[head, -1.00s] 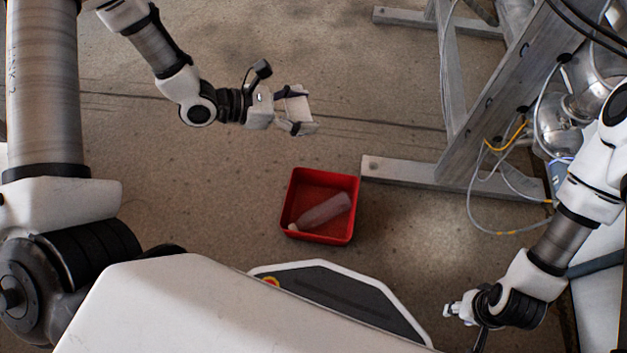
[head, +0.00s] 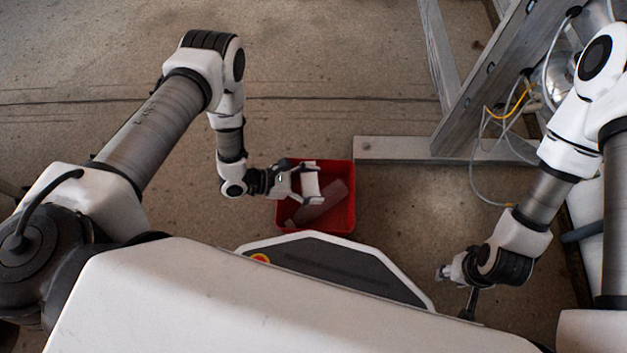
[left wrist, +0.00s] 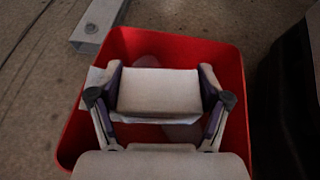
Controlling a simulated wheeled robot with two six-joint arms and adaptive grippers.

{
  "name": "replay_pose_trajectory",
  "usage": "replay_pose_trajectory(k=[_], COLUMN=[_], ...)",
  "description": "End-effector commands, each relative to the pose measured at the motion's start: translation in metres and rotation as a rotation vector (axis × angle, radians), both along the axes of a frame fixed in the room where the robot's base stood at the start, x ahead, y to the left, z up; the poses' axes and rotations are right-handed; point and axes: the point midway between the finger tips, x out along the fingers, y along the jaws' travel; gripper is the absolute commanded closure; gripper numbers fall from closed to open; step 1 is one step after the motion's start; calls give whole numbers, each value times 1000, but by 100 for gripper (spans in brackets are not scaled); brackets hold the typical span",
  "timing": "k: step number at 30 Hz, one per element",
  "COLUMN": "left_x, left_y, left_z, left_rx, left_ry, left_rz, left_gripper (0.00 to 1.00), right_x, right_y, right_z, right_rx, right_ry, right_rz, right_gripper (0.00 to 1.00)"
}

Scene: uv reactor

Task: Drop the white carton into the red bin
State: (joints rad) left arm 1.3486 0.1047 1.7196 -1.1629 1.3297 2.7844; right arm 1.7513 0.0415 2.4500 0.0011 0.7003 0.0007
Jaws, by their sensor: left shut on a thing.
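The white carton (head: 311,184) is between the fingers of my left gripper (head: 308,184), which is shut on it. In the head view it overlaps the left part of the red bin (head: 345,216). In the left wrist view the carton (left wrist: 158,92) lies between both fingers, with the red bin (left wrist: 225,60) behind and around it. The carton appears above the bin; its exact height is unclear. A translucent bottle (head: 325,203) lies in the bin, partly hidden by the gripper and carton.
A grey metal frame (head: 400,148) stands on the floor behind and right of the bin, its foot near the bin's upper right corner. Cables (head: 500,125) hang at the frame. The floor left of the bin is clear.

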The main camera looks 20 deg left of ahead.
Motion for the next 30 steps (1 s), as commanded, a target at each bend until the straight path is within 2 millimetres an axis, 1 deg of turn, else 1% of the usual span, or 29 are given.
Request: replay_pose_trajectory(k=[1, 3, 11, 12, 13, 14, 25, 28, 30], left_x=[0, 0, 0, 0, 0, 0, 0, -4, -8], left_y=[0, 0, 0, 0, 0, 0, 3, 13, 25], left_z=[-11, -16, -16, -16, -16, -16, -15, -11, -6], left_rx=[0, 0, 0, 0, 0, 0, 1, 2, 2], left_ry=[0, -1, 0, 0, 0, 0, 1, 3, 2], left_rz=[0, 0, 0, 0, 0, 0, 1, 4, 6], left_gripper=[39, 39, 39, 16, 5, 0, 0, 0, 0], right_x=[0, 1, 1, 1, 1, 1, 1, 1, 1], right_y=[0, 0, 0, 0, 0, 0, 0, 0, 0], right_z=[-9, -11, -10, -10, -10, -10, -10, -10, -10], right_rx=[0, 0, 0, 0, 0, 0, 0, 0, 0], right_ry=[-1, -2, -3, -3, -3, -3, -2, -2, -2], right_rz=[-1, -2, -3, -3, -3, -3, -3, -3, -3], right_gripper=[60, 60, 60, 60, 60, 60, 60, 60, 60])
